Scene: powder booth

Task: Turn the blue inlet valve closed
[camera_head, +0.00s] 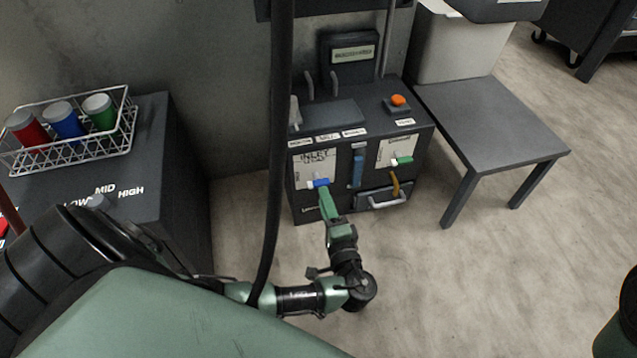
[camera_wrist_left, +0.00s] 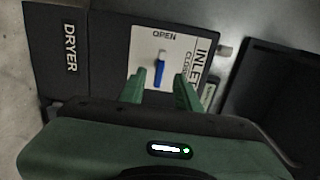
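The blue inlet valve handle (camera_head: 321,183) is on a white plate marked INLET on the left of the dark cabinet's front. In the left wrist view the blue handle (camera_wrist_left: 159,74) hangs from a pale pivot, on the side away from the word OPEN; CLOSED is printed to its right. My left gripper (camera_head: 326,194) reaches up to the handle from the front. In the wrist view its green fingers (camera_wrist_left: 160,88) are apart, one on each side of the handle's lower end, with gaps visible. Whether the handle is inside their depth I cannot tell. My right gripper is not in view.
A green handle (camera_head: 404,160) sits on a second plate to the right. A drawer with a metal handle (camera_head: 387,203) is below. A black hose (camera_head: 275,150) hangs in front of the cabinet's left side. A low grey table (camera_head: 492,122) stands at right.

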